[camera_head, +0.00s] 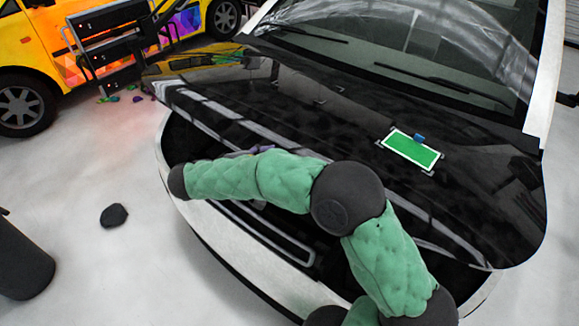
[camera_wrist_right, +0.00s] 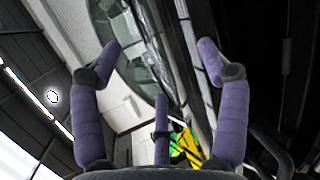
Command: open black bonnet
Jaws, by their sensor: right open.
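The black bonnet (camera_head: 300,110) of the white car fills the middle and right of the head view. Its front edge stands apart from the white front body (camera_head: 215,225), with a dark gap between them. My right arm reaches over the front from the lower right. Only a sliver of my right gripper's purple fingers (camera_head: 262,149) shows by the bonnet's front edge. In the right wrist view, my right gripper (camera_wrist_right: 158,58) is open, its purple fingers spread with nothing between them. A dark surface fills the right side there; whether a finger touches the bonnet is unclear. My left gripper is not in view.
A green card (camera_head: 411,150) with a small blue piece lies on the bonnet. A yellow car (camera_head: 35,45) and a black rack (camera_head: 105,45) stand at the upper left. A black lump (camera_head: 113,215) lies on the pale floor, which is mostly clear at left.

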